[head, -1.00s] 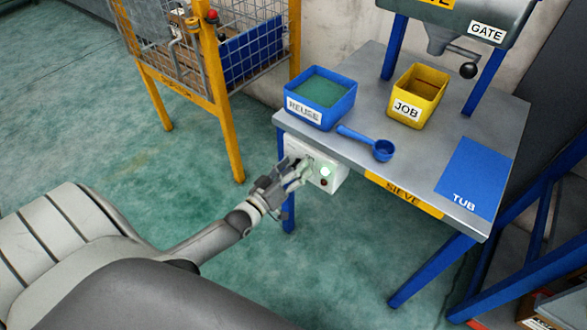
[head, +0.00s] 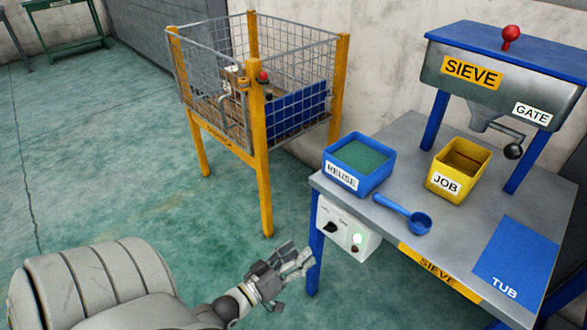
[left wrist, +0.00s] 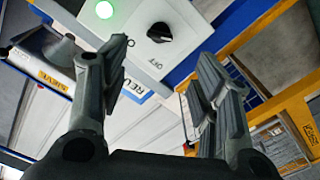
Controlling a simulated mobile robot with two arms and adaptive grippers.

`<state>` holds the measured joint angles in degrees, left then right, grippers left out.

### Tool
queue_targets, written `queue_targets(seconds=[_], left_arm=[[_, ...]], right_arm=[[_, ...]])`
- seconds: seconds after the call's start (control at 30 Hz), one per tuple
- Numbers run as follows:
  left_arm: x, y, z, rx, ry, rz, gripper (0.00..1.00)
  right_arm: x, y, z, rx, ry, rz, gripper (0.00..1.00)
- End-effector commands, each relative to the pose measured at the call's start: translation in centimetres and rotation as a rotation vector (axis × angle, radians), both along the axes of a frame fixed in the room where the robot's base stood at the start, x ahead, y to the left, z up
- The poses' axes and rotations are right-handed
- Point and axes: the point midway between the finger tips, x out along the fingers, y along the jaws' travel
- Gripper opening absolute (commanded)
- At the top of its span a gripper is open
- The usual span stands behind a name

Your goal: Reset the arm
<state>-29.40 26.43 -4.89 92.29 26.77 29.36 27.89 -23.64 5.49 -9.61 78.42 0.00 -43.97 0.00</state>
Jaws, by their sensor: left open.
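My left gripper (head: 292,266) is open and empty, in front of and a little left of the white control box (head: 333,232) under the table's left edge. The box carries a black rotary knob (head: 330,227) and a lit green light (head: 358,238). In the left wrist view, my open left fingers (left wrist: 158,95) stand apart, with the black knob (left wrist: 160,32) and green light (left wrist: 104,10) beyond them, not touched. An "OFF" mark shows next to the knob. My right gripper is not in view.
The steel table (head: 455,233) holds a blue REUSE tub (head: 352,178), a blue scoop (head: 408,216), a yellow JOB tub (head: 452,184) and the sieve hopper (head: 480,85). A yellow-framed mesh cage (head: 262,150) stands behind left. The green floor (head: 120,190) at left is clear.

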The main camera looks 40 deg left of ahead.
Motion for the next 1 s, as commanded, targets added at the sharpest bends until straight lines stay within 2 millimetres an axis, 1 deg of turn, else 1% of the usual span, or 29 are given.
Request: queue_targets(seconds=[0.1,0.2,0.77,0.87,0.97,1.0], left_arm=[[-0.8,0.1,0.1,0.000,-0.001,-0.001,0.57],[-1.1,0.1,0.1,0.000,-0.001,-0.001,0.57],[-1.0,0.0,-0.1,0.002,0.003,-0.001,0.57],[-1.1,-0.4,-1.4,0.023,0.048,-0.003,0.57],[-1.5,-1.5,-4.8,0.079,0.158,-0.014,0.57],[-1.8,-2.1,-6.6,0.110,0.221,-0.023,0.57]], right_arm=[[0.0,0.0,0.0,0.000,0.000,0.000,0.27],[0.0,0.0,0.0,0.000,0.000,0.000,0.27],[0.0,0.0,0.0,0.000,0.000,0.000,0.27],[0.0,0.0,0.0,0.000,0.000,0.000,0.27],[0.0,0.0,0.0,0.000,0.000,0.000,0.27],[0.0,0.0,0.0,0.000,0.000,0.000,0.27]])
